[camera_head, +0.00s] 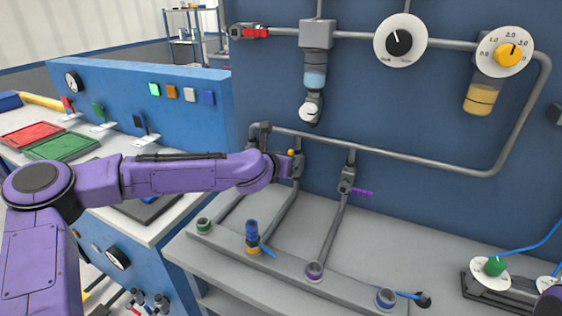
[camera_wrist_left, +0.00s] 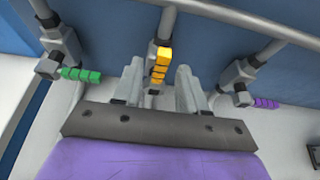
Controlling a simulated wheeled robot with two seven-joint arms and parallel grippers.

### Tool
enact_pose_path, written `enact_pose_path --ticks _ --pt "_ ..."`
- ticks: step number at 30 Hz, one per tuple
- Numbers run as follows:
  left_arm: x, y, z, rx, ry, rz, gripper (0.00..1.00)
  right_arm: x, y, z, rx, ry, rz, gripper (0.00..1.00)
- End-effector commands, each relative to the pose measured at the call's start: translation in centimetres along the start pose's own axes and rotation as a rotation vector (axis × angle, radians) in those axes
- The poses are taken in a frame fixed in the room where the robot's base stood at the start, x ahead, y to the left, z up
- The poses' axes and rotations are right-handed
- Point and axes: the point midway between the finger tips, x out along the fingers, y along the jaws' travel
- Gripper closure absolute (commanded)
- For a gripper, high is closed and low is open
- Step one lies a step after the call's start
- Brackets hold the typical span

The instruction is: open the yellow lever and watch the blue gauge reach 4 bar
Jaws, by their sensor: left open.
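The yellow lever (camera_wrist_left: 160,65) hangs from a grey valve on a vertical pipe. A small yellow bit of the lever (camera_head: 291,152) shows in the head view; the rest is hidden by my left gripper. My left gripper (camera_wrist_left: 159,78) is open, with one finger on each side of the lever's lower end; I cannot tell whether either finger touches it. In the head view my left gripper (camera_head: 284,163) is at the valve. I cannot pick out a blue gauge with a readable pressure. My right gripper is not in view.
A green lever (camera_wrist_left: 80,74) is left of my gripper and a purple lever (camera_wrist_left: 265,102) right of it. Pipes stand close behind. Two white dials, one with a black knob (camera_head: 399,43), one with a yellow knob (camera_head: 509,55), are on the wall.

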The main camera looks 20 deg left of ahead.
Motion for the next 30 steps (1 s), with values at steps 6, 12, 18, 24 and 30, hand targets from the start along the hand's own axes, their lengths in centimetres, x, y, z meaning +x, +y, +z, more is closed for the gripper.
enact_pose_path --ticks 6,12,18,24,30 --pt "-5.2 0.1 0.0 -0.004 -0.005 -0.002 0.58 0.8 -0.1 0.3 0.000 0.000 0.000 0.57" --pt "-8.7 0.1 0.0 -0.003 -0.002 -0.001 0.58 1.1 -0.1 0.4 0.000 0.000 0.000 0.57" --pt "-9.4 0.0 -0.1 -0.001 0.000 -0.001 0.58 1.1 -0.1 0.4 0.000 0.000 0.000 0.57" --pt "-9.3 0.0 0.0 -0.001 0.000 -0.001 0.58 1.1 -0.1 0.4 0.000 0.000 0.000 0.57" --pt "-9.5 0.0 0.4 -0.001 0.000 -0.001 0.58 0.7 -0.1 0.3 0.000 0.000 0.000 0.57"
